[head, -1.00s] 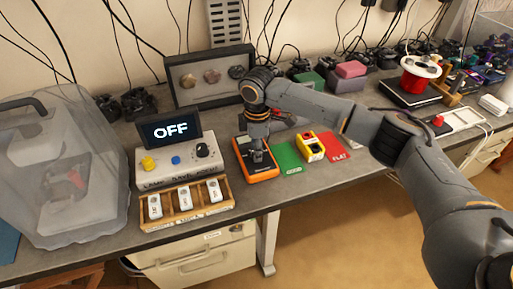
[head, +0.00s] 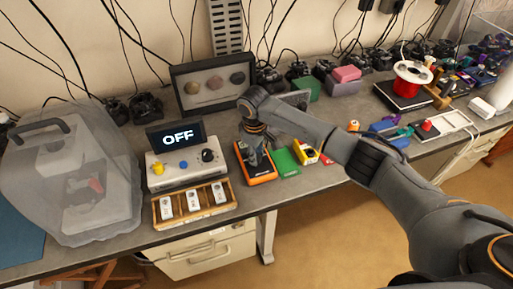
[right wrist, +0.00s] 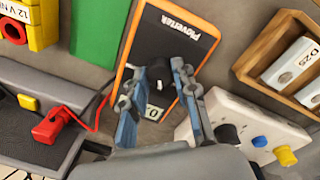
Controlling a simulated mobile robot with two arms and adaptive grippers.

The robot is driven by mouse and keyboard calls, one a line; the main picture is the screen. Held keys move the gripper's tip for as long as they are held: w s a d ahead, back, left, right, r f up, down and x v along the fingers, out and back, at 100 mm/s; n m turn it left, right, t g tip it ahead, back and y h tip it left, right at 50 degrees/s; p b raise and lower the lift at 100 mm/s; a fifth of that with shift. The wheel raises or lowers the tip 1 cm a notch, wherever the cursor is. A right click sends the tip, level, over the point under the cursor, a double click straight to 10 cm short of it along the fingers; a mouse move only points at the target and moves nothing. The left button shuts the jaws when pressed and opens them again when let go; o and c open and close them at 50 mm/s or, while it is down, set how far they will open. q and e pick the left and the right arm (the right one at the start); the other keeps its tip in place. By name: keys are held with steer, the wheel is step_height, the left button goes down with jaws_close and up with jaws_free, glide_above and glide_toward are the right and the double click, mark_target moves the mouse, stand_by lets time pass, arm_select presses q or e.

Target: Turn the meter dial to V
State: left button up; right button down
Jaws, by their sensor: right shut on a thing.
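The meter (head: 263,177) is a dark-faced box with an orange rim, lying flat near the bench's front edge. In the right wrist view the meter (right wrist: 178,48) shows "Plovertek" lettering, a black round dial (right wrist: 160,76) and a small pale display reading "0". My right gripper (head: 255,158) is over the meter from above. In the right wrist view its blue-grey fingers (right wrist: 158,82) stand on both sides of the dial, shut on it. The fingers partly cover the dial, and I cannot read the marks around it. My left gripper is not in view.
A white box (head: 186,168) with yellow and blue buttons, a black knob and an "OFF" screen (head: 176,137) stands left of the meter. A wooden tray (head: 195,223) sits before it. A green card (head: 287,161) and yellow block (head: 304,151) lie to the right.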

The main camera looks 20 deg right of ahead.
steer(key=shift+m+p, duration=0.45)
steer(key=shift+m, duration=0.25)
steer(key=c, duration=1)
jaws_free()
steer(key=shift+a, duration=0.1)
steer(key=shift+r, duration=0.1)
steer(key=r, duration=1.1)
steer(key=shift+s+a+r, duration=0.2)
steer(key=shift+a+r, duration=0.1)
steer(key=shift+r, duration=0.1)
